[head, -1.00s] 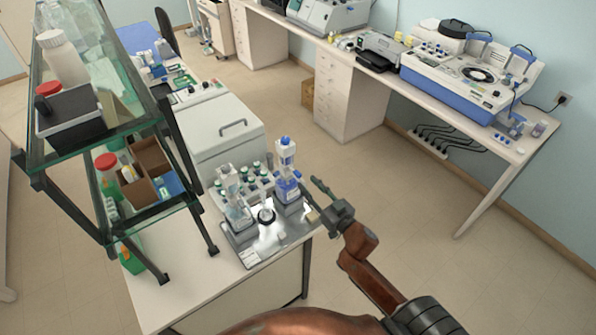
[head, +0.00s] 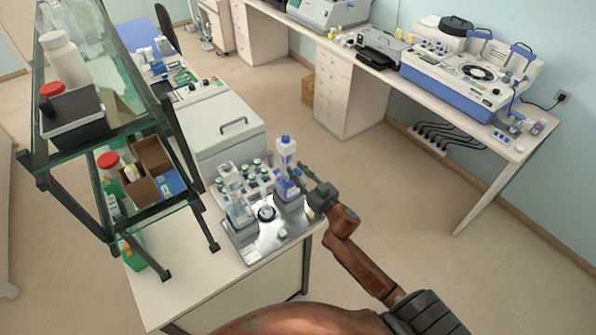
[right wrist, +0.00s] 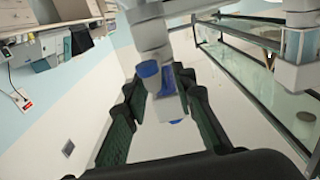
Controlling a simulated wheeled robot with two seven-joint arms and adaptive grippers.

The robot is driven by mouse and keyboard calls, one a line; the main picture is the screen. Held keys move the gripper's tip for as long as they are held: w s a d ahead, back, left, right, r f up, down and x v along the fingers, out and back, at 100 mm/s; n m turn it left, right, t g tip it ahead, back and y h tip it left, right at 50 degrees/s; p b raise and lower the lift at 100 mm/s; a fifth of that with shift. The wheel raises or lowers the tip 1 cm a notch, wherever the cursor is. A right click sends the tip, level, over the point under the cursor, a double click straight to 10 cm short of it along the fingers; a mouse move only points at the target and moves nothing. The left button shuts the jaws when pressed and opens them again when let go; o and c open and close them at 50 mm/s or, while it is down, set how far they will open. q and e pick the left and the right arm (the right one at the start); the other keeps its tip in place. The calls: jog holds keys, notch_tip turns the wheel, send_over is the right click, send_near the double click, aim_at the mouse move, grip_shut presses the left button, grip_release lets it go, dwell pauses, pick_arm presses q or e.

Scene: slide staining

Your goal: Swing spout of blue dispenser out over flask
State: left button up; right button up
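The blue dispenser (head: 285,150) stands upright at the right end of the metal tray (head: 262,243), with a white top, a blue cap and blue in its lower body. The small round flask (head: 266,213) sits on the tray to its left, under bright light. My right gripper (head: 306,178) is at the right side of the dispenser. In the right wrist view, its green-padded fingers (right wrist: 163,110) are spread, with the white dispenser part and its blue pieces (right wrist: 150,75) between them. A gap shows beside each pad. My left gripper is out of view.
A second, clear dispenser (head: 236,205) stands at the tray's left. A rack of small capped bottles (head: 255,178) is behind. A glass shelf unit (head: 100,135) rises at the left. Open floor lies to the right of the bench.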

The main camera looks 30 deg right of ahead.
grip_shut()
dwell(0.5)
